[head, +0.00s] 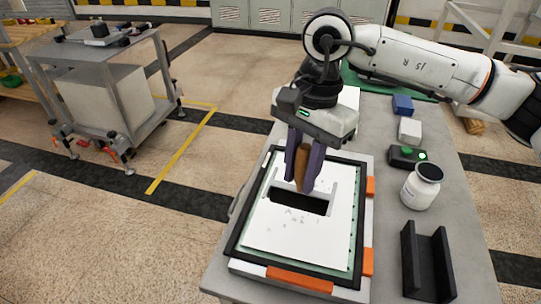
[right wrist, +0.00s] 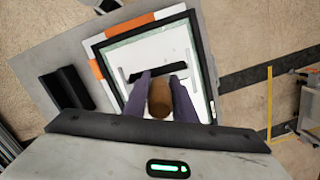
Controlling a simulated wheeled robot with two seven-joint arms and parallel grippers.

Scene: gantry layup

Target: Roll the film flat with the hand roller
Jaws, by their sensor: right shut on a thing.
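The hand roller has a brown handle (head: 303,170), a pale frame and a dark cylinder (head: 298,202). My right gripper (head: 304,182) is shut on the handle from above, and the roller is over the white film (head: 300,243). The handle (right wrist: 160,100) also shows between the fingers in the right wrist view, with the dark cylinder (right wrist: 155,72) beyond. Grey specks show on the film on the near side of the roller and to its upper left. Whether the cylinder touches the film I cannot tell. My left gripper is not in view.
The film lies inside a black frame (head: 359,215) with orange and white edging on a grey table (head: 465,225). To the right stand a white jar (head: 422,188), a black channel-shaped holder (head: 427,262), a device with green buttons (head: 408,156), and blue and white blocks. A metal cart (head: 105,75) stands left.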

